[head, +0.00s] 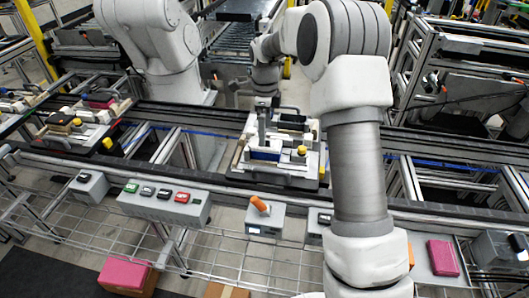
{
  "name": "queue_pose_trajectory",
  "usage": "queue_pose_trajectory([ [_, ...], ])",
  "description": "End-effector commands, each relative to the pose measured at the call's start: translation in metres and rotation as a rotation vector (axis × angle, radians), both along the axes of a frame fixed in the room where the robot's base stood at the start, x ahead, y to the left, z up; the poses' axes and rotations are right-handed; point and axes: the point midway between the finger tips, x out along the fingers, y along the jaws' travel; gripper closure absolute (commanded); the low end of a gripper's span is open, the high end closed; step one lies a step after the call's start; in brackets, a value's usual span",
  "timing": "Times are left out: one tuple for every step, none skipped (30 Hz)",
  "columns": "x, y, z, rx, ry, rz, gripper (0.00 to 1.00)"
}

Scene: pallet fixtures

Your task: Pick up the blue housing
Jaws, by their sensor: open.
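The blue housing (264,155) appears as a small blue block with a pale top edge, on the white pallet fixture (240,163) at the middle of the head view. My gripper (263,134) points down just above and behind the housing. It is open, though its fingers are small and partly merge with the fixture's parts. I cannot tell whether the fingers stand around the housing or only over it.
Yellow knobs (302,150) and a dark block (292,121) sit beside the housing on the fixture. Another loaded fixture (72,133) is at the left. A button panel (163,203) and an orange-handled switch box (264,217) line the front rail. A pink block (442,258) lies at right.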

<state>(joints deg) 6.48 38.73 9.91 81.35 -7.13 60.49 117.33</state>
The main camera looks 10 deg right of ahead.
Motion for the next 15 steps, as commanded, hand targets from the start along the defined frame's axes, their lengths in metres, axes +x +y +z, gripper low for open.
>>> queue_pose_trajectory([
  [0.000,0.000,-0.003,0.000,0.001,0.000,0.00],
  [0.000,0.000,-0.004,0.001,0.002,0.000,0.00],
  [-0.001,0.000,-0.007,0.001,0.002,0.000,0.00],
  [-0.001,0.000,-0.010,0.001,0.003,0.000,0.00],
  [-0.001,0.000,-0.013,0.002,0.004,0.000,0.00],
  [-0.002,0.000,-0.019,0.002,0.005,0.000,0.00],
  [-0.002,0.000,-0.023,0.001,0.005,0.000,0.00],
  [-0.002,0.001,-0.028,0.002,0.004,0.000,0.00],
  [-0.003,0.002,-0.035,0.002,0.006,0.000,0.00],
  [-0.003,0.002,-0.040,0.002,0.005,0.001,0.00],
  [-0.003,0.002,-0.043,0.001,0.004,0.001,0.00],
  [-0.003,0.002,-0.048,0.001,0.004,0.001,0.00],
  [-0.003,0.002,-0.051,0.001,0.003,0.000,0.00],
  [-0.003,0.002,-0.053,0.002,0.002,0.000,0.00],
  [-0.002,0.002,-0.055,0.002,0.001,0.000,0.00],
])
